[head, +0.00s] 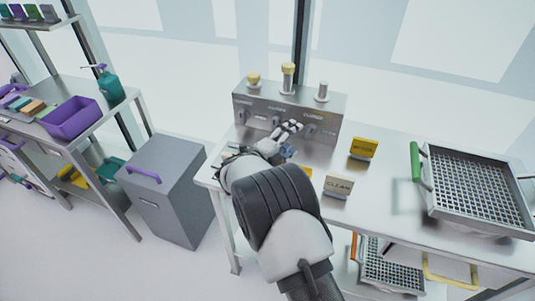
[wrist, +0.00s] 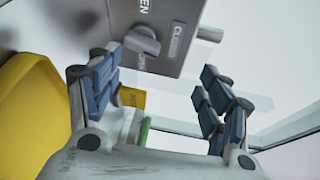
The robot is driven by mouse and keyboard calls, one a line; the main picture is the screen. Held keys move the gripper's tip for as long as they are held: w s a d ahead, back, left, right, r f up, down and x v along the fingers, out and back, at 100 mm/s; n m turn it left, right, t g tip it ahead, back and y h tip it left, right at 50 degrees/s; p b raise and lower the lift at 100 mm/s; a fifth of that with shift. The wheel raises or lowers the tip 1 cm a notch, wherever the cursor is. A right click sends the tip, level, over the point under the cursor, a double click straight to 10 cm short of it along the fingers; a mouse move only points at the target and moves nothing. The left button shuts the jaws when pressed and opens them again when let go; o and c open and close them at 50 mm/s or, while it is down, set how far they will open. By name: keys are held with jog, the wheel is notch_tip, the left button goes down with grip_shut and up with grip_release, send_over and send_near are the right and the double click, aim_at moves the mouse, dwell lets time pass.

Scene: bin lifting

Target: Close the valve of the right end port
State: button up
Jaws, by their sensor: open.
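A grey metal valve box (head: 290,100) stands at the back of the bench, with three ports on top. The left and middle ports carry yellow caps; the right end port (head: 322,92) is bare grey metal. A valve knob (head: 311,129) sits on the box front below the right port. My gripper (head: 291,127) is open in front of the box, just left of that knob. In the wrist view a grey knob (wrist: 142,40) lies beyond the open fingers, nearer the left finger, between OPEN and CLOSED lettering. I see no contact. Its exact pointing is unclear.
A yellow sign (head: 363,148) and a CLEAN sign (head: 338,185) stand on the bench right of my arm. A mesh basket (head: 428,190) with a green handle sits farther right. A grey bin (head: 165,190) stands on the floor left of the bench.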

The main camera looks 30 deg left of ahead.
jog(key=s+a+p, duration=0.1)
jog(key=s+p, duration=0.2)
jog(key=s, duration=0.8)
jog(key=shift+a+r, duration=0.15)
jog(key=shift+a, duration=0.2)
dwell(0.3)
jog(key=shift+w+p, duration=0.1)
jog(key=shift+p, duration=0.2)
